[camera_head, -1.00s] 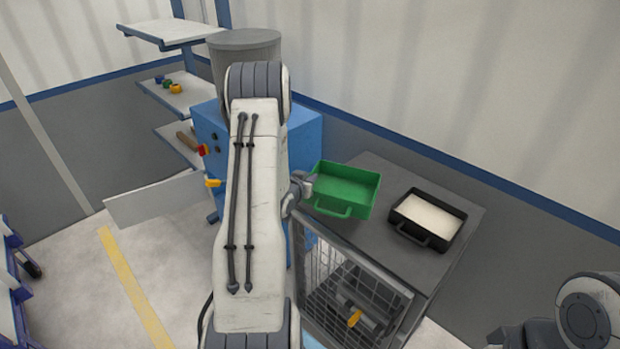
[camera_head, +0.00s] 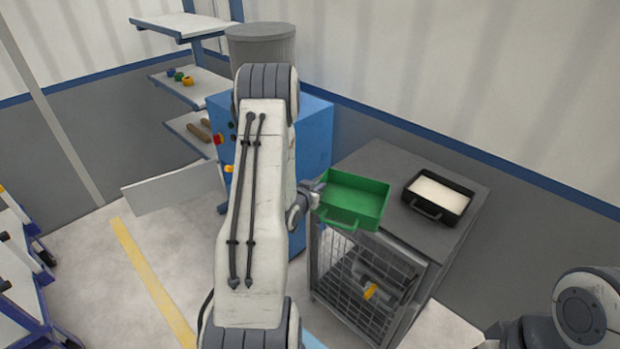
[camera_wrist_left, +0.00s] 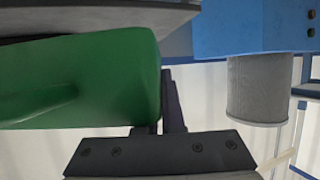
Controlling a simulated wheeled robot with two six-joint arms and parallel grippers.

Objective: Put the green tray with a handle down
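The green tray (camera_head: 352,200) is an open box with a handle on its front side, seen right of my left arm in the head view. It appears over the front left edge of the grey cabinet's top; whether it touches the top cannot be told. My left gripper (camera_head: 317,192) is at the tray's left wall and appears shut on it. In the left wrist view the green tray (camera_wrist_left: 80,80) fills the left side, with the dark fingers (camera_wrist_left: 162,110) at its edge. My right gripper is out of view; only part of that arm shows.
A black tray (camera_head: 467,213) with pale contents sits on the grey cabinet (camera_head: 390,165), right of the green tray. The cabinet has a mesh front. A blue cabinet (camera_head: 313,130), a grey bin (camera_head: 262,45) and a shelf (camera_head: 185,78) stand behind my left arm.

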